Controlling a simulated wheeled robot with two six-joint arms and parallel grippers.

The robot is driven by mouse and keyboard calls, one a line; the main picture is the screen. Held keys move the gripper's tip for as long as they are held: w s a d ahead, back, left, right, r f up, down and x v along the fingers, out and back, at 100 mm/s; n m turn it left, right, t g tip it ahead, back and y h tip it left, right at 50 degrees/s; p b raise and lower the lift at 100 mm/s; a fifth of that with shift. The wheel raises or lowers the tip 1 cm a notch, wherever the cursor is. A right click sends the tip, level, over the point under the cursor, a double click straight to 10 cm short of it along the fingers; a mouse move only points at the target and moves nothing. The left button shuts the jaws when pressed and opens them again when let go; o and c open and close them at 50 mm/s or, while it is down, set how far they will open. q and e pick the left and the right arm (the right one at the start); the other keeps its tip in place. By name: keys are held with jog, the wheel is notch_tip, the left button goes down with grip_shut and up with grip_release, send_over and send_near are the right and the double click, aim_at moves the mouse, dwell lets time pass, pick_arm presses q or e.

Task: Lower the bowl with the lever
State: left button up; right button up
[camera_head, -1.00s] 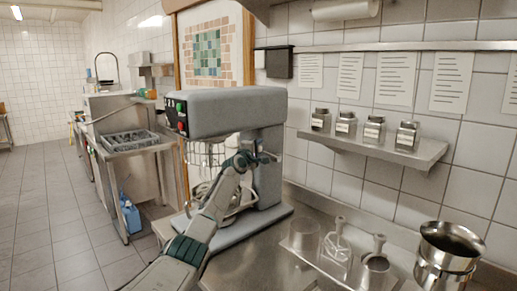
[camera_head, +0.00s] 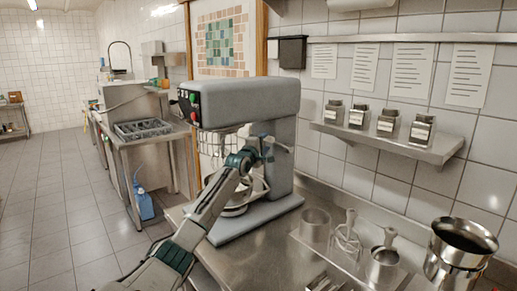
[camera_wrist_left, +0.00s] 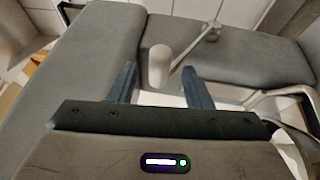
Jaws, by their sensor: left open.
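The grey stand mixer (camera_head: 245,98) stands on the steel counter in the head view. Its steel bowl (camera_head: 236,208) sits low at the front of the column, partly hidden by my left arm. The lever (camera_wrist_left: 158,66), a pale rounded knob on a thin rod, comes from the mixer's side in the left wrist view. My left gripper (camera_wrist_left: 160,88) is open, and its two dark fingers stand either side of the line to the knob. The knob lies just ahead of the fingertips or between them; I cannot tell contact. In the head view my left gripper (camera_head: 268,147) is beside the mixer column. My right gripper is not in view.
A steel pot (camera_head: 460,250), a small steel cup (camera_head: 314,226) and utensils stand on the counter at the right. A wall shelf (camera_head: 385,140) holds several labelled jars. A sink unit (camera_head: 145,130) is at the left, with open tiled floor beside it.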

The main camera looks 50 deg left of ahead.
pick_arm(q)
jog(key=b+v, duration=0.2)
jog(key=v, duration=0.3)
